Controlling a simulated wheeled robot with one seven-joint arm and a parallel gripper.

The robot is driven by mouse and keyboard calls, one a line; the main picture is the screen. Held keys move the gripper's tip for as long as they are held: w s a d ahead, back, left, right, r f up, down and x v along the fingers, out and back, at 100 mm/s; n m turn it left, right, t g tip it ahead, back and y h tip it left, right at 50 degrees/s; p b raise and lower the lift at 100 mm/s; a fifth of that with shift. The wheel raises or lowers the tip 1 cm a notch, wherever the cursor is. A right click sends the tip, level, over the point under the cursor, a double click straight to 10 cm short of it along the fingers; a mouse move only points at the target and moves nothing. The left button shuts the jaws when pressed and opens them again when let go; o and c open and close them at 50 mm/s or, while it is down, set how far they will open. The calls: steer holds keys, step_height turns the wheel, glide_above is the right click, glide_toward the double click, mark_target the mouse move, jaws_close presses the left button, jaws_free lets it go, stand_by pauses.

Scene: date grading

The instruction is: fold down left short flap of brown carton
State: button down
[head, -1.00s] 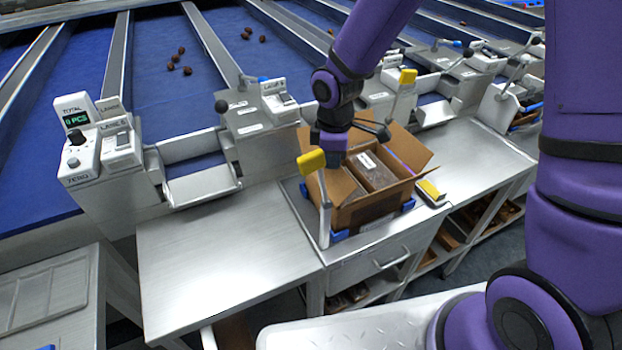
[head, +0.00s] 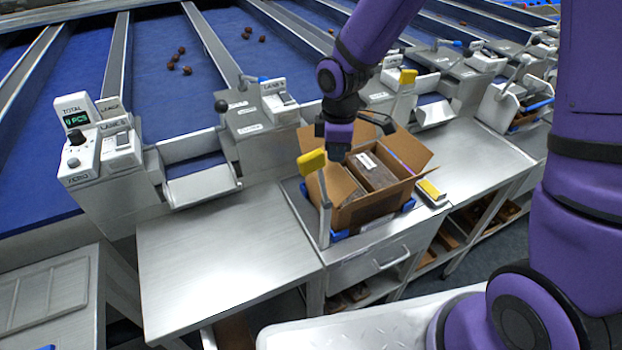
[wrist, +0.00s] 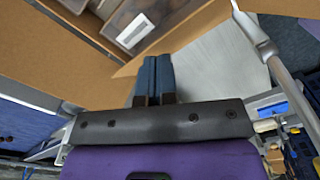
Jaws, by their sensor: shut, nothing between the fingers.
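The brown carton (head: 372,212) stands open on the steel bench with its flaps spread outward. Packed trays (head: 374,170) with clear lids and a white label lie inside. My gripper (head: 338,152) is over the carton's back left part, close to the left flap. In the wrist view my gripper (wrist: 154,62) has its two dark blue fingers together and empty. Brown cardboard (wrist: 75,55) fills the upper left there, with a packed tray (wrist: 130,25) beyond. I cannot tell whether the fingertips touch the cardboard.
Blue holders sit around the carton's base. A yellow and white block (head: 431,192) lies to its right. The bench (head: 225,245) to the left is clear.

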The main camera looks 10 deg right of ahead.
mark_target(335, 169)
step_height(335, 169, up, 9)
steer(key=shift+r, duration=0.15)
stand_by(0.5)
